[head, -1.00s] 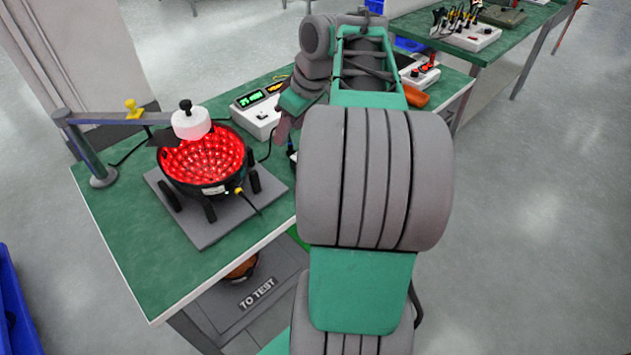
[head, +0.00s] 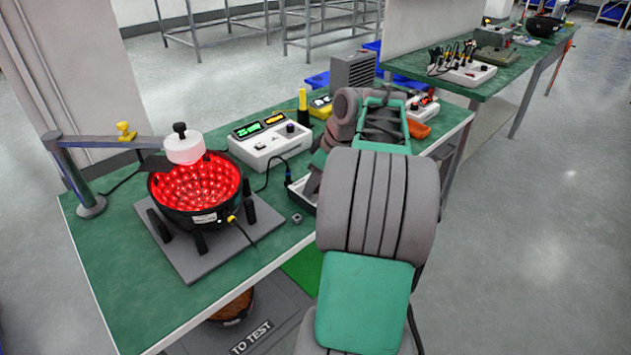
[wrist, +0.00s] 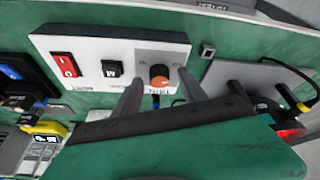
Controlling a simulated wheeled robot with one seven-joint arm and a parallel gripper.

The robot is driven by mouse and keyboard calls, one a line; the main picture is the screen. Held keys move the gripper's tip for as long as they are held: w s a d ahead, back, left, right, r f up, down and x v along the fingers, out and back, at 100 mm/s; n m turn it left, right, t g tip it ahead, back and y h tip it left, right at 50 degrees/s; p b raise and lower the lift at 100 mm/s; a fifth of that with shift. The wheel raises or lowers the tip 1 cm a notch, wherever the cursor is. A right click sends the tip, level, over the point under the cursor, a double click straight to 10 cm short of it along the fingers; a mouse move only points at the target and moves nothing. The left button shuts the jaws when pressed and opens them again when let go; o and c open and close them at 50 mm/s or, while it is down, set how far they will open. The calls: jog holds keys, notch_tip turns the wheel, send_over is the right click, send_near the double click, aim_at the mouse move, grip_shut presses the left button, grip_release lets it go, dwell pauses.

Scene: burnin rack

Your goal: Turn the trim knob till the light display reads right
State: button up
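The trim knob (wrist: 160,76), orange and black, sits on a white and grey control box (wrist: 95,49) in the wrist view. My gripper (wrist: 160,82) is open, one finger on each side of the knob, with gaps showing between. In the head view the box (head: 303,191) is mostly hidden behind my arm. The light display (head: 261,126), with one green and one amber readout on a white meter (head: 268,150), stands behind it; its digits are too small to read. The lamp (head: 193,186) glows red in its black bowl.
A white sensor head (head: 184,146) hangs over the lamp from a grey post (head: 73,175). The lamp stands on a grey plate (head: 200,258). A red switch (wrist: 65,66) and a black switch (wrist: 111,69) flank the knob's left. A yellow-handled tool (head: 302,105) stands behind the meter.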

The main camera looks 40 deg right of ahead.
grip_shut()
dwell(0.3)
jog(key=shift+m, duration=0.3)
jog(key=m+h+b, duration=0.1)
jog(key=m+b, duration=0.1)
jog(key=m, duration=0.1)
jog(key=shift+a+h, duration=0.15)
jog(key=shift+h, duration=0.15)
jog(key=m+h, duration=0.1)
jog(key=m, duration=0.2)
jog(key=shift+w+a+m, duration=0.1)
jog(key=shift+a+m, duration=0.05)
jog(key=shift+m, duration=0.25)
jog(key=m+g+h, duration=0.1)
jog(key=m, duration=0.2)
jog(key=shift+r+h, duration=0.1)
jog(key=shift+h, duration=0.2)
jog(key=shift+w+m+g+h+p, duration=0.1)
jog(key=shift+m+g+h+p, duration=0.35)
jog(key=shift+m, duration=1.25)
jog(key=shift+o, duration=0.2)
grip_release()
